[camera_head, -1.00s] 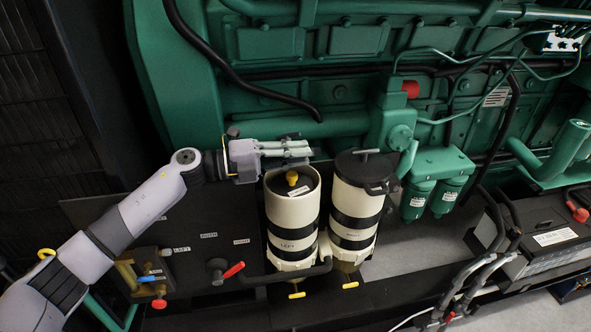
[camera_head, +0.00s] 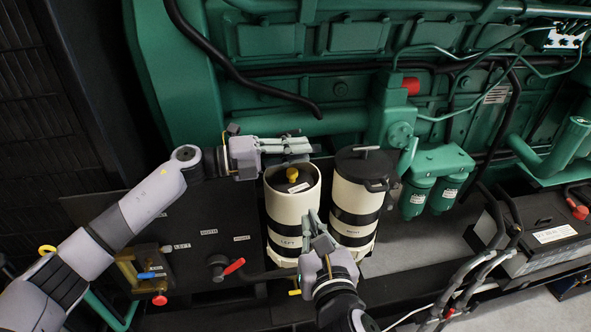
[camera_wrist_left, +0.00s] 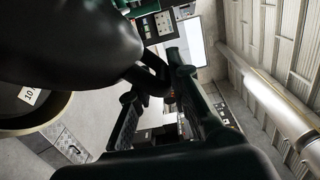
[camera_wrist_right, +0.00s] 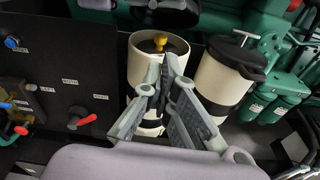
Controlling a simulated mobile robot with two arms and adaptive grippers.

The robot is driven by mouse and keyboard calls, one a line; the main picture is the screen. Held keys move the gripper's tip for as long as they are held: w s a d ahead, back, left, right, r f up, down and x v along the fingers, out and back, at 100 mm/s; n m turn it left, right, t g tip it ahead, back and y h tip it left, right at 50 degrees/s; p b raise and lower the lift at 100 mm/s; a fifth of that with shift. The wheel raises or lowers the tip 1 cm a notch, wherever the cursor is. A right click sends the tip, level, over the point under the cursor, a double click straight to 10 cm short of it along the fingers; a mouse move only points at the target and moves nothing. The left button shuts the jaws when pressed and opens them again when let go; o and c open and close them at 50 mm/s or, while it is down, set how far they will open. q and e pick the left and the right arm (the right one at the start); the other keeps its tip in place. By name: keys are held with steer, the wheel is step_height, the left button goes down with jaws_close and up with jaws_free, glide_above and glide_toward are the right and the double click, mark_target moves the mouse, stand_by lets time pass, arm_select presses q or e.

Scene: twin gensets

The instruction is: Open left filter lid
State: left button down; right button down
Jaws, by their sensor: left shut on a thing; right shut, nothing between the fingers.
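The left filter (camera_head: 291,215) is a cream canister with black bands. Its top is open, showing a yellow knob (camera_head: 292,174) inside. Its dark lid (camera_wrist_right: 170,12) stands raised behind the opening in the right wrist view, and looms large and black in the left wrist view (camera_wrist_left: 70,40). My left gripper (camera_head: 308,147) is above the canister's back rim, shut on the lid's handle (camera_wrist_left: 150,75). My right gripper (camera_head: 313,218) is shut and empty in front of the left filter's right side, hiding part of it; it also shows in the right wrist view (camera_wrist_right: 165,75).
The right filter (camera_head: 355,205) stands close beside, its black lid (camera_head: 362,168) closed with a T-handle. A red-handled valve (camera_head: 234,266) is at the left on a dark panel (camera_head: 190,225). Green small filters (camera_head: 435,180) and a battery (camera_head: 545,240) are at right.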

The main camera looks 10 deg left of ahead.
arm_select(q)
steer(key=shift+r, duration=0.1)
arm_select(e)
steer(key=w+a+r, duration=0.2)
steer(key=w, duration=0.3)
steer(key=w+a+r+n, duration=0.1)
steer(key=w+a, duration=0.1)
steer(key=w, duration=0.4)
steer(key=shift+w+r, duration=0.2)
steer(key=shift+r, duration=0.15)
steer(key=shift+a, duration=0.1)
